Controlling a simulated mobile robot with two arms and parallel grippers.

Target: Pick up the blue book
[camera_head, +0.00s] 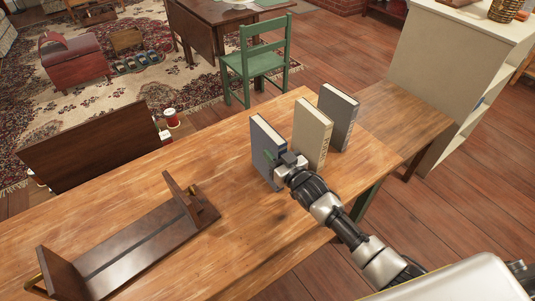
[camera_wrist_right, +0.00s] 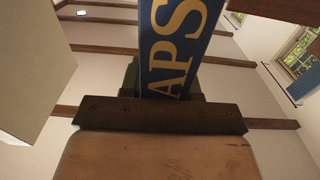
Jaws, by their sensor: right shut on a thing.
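The blue book (camera_head: 263,140) stands upright at the left of a row of three books on the wooden table. My right gripper (camera_head: 284,160) reaches in from the lower right and is shut on its spine side. I cannot tell whether its lower edge touches the table. In the right wrist view the blue spine (camera_wrist_right: 170,45) with large yellow letters stands straight ahead, close up; the fingertips are mostly hidden there. My left gripper is not in view.
A beige book (camera_head: 312,132) and a dark grey book (camera_head: 338,117) stand upright to the right, apart from the blue one. A dark wooden book rack (camera_head: 135,245) lies empty at the left on the table (camera_head: 230,255). A green chair (camera_head: 258,62) stands behind.

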